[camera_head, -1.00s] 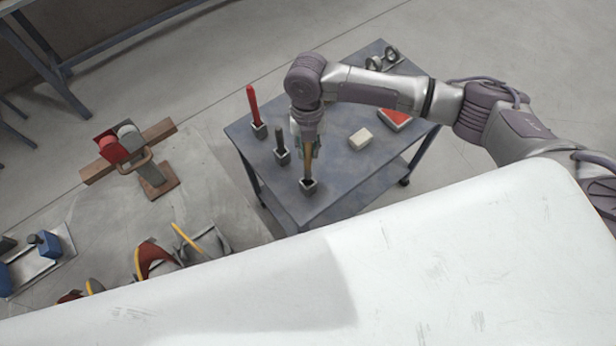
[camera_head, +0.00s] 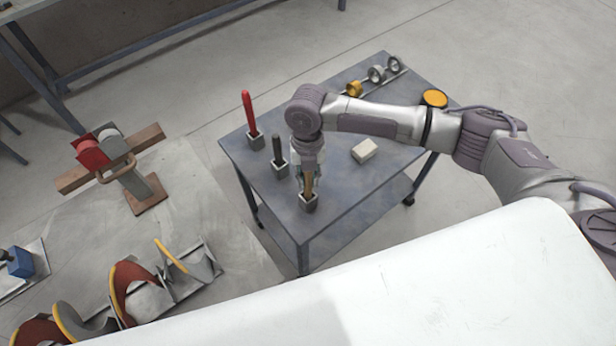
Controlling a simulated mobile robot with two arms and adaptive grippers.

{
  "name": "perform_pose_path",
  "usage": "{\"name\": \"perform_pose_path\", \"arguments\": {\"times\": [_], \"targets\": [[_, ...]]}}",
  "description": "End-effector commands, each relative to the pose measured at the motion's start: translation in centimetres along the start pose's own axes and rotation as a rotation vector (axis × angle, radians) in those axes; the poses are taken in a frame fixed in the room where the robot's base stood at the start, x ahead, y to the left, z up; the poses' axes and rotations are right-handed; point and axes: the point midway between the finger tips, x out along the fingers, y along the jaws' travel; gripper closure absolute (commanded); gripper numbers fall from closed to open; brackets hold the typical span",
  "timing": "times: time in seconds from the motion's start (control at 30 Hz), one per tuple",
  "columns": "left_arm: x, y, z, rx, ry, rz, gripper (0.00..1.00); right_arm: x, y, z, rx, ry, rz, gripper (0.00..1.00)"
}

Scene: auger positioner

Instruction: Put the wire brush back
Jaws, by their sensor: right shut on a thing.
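The wire brush (camera_head: 309,184) shows as a tan wooden handle standing upright in a small grey square holder (camera_head: 309,203) near the front edge of the grey cart (camera_head: 346,214). My right gripper (camera_head: 308,178) comes down over it from above and is shut on the handle. The lower end of the brush is hidden inside the holder. I cannot tell how deep it sits. My left gripper is not in view.
A red-handled tool (camera_head: 248,112) and a dark-handled tool (camera_head: 278,148) stand in holders to the left. A pale block (camera_head: 365,150), rings on a rack (camera_head: 377,73) and a yellow disc (camera_head: 434,98) are on the cart. Auger parts (camera_head: 135,284) lie at lower left.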

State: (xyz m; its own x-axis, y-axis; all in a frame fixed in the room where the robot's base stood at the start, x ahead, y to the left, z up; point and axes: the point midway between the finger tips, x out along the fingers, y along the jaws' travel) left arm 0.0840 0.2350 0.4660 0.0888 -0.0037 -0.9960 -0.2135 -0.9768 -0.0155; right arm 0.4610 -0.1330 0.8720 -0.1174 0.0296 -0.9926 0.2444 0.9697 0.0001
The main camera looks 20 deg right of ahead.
Motion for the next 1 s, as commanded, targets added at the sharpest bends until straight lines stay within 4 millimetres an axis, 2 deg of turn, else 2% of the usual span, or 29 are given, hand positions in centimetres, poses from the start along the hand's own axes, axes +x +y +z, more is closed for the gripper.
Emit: {"name": "perform_pose_path", "arguments": {"times": [0.1,0.13,0.27,0.67,0.77,1.0], "targets": [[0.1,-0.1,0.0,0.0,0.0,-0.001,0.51,0.3,0.0,0.0,0.0,0.001,0.0,1.0],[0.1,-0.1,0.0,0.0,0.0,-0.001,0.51,0.3,0.0,0.0,0.0,0.0,0.0,0.76],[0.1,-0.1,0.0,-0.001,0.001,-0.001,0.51,0.2,0.0,0.0,0.0,0.0,0.0,0.54],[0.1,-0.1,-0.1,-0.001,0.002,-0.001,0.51,-0.4,0.0,0.1,0.0,-0.001,0.001,0.54],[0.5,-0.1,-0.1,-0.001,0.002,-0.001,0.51,-1.8,0.1,0.1,0.0,-0.004,0.003,0.54],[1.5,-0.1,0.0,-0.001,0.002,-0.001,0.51,-7.0,0.1,0.1,0.0,-0.004,0.003,0.54]]}}
